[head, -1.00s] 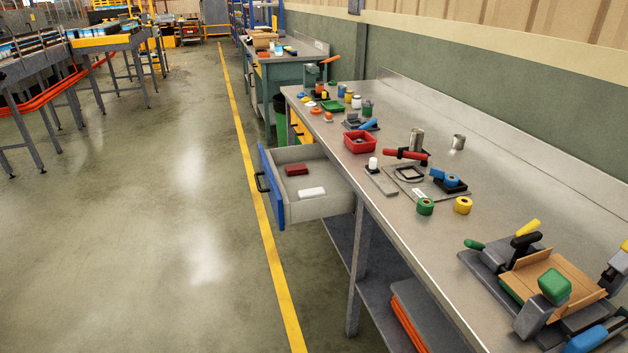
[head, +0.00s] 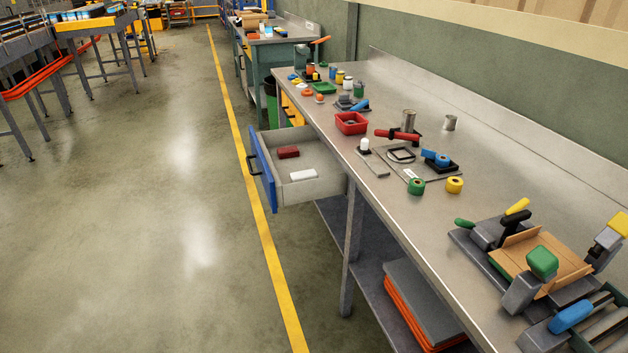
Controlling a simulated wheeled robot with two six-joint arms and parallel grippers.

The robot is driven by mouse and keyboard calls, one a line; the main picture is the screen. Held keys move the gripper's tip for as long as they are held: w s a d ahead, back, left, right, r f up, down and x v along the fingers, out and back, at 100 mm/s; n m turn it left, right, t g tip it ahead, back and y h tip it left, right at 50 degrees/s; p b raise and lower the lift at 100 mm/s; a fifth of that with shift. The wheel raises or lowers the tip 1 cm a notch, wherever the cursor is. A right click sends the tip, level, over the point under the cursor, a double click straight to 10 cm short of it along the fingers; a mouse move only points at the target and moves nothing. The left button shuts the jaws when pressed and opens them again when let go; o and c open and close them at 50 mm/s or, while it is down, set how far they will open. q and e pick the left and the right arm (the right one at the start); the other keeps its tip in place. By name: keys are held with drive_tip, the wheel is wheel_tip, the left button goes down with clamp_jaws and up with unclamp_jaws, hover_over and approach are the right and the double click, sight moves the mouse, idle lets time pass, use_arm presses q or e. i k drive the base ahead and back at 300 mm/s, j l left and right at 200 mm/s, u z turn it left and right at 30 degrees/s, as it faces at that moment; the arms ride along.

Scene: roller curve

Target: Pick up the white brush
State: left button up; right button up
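A small white block-shaped item (head: 303,175), which looks like the white brush, lies flat in the open drawer (head: 318,190), near its front side in the picture. A dark red block (head: 288,152) lies farther back in the same drawer, apart from the white one. The drawer has a blue front (head: 262,170) with a dark handle and sticks out from the left side of the metal workbench. Neither of my grippers shows in the head view.
The workbench (head: 400,215) carries a red bin (head: 351,123), green tape (head: 416,186), yellow tape (head: 454,185) and a clamp fixture with a cardboard box (head: 510,255). Grey and orange sheets (head: 420,295) lie on the lower shelf. The floor (head: 140,250) left of the drawer is clear.

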sight(311, 174)
drive_tip(key=i+j+z, duration=0.2)
drive_tip(key=z, duration=0.25)
drive_tip(key=i+j+z, duration=0.15)
drive_tip(key=j+z, duration=0.25)
